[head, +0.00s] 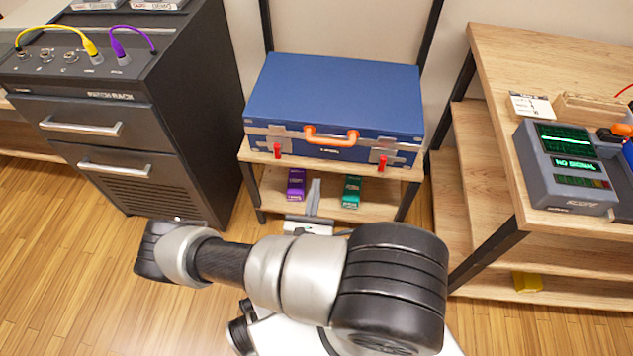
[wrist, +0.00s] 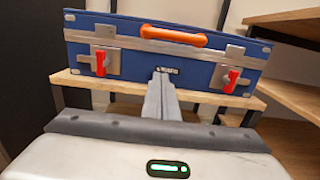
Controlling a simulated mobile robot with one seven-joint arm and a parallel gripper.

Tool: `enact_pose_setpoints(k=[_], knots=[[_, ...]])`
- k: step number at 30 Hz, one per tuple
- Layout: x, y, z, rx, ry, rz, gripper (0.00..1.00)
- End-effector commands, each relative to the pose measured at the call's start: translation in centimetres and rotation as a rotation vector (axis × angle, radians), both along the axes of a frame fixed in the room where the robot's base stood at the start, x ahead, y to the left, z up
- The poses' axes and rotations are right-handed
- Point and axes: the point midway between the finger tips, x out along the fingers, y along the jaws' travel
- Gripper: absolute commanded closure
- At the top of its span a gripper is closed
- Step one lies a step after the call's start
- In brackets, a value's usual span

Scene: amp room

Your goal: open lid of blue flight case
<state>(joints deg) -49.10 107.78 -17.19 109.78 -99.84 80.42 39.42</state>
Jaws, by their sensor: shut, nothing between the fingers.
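The blue flight case (head: 335,95) lies flat on the upper shelf of a small wooden rack, its lid down. It has an orange handle (head: 331,136) in the middle of its front. A red latch (head: 277,151) is on the left of the front and another red latch (head: 382,162) on the right. My gripper (wrist: 161,75) is shut and empty, pointing at the case front below the handle. In the head view my gripper (head: 315,182) is lower than the case and in front of the rack.
A purple pedal (head: 296,184) and a green pedal (head: 351,191) stand on the lower shelf. A dark patch rack (head: 110,97) with drawers stands at left. A wooden bench (head: 500,60) with a scope (head: 565,165) stands at right. The rack's shelf edge (head: 330,166) juts below the case.

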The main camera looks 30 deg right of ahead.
Motion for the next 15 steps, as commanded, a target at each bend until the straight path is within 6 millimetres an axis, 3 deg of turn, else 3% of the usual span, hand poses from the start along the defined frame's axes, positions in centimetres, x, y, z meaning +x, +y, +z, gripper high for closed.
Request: enact_pose_setpoints(k=[11,15], knots=[[6.6,-4.6,0.2,-0.001,-0.003,-0.005,1.0],[7.0,-4.7,2.6,-0.001,-0.002,-0.003,1.0]])
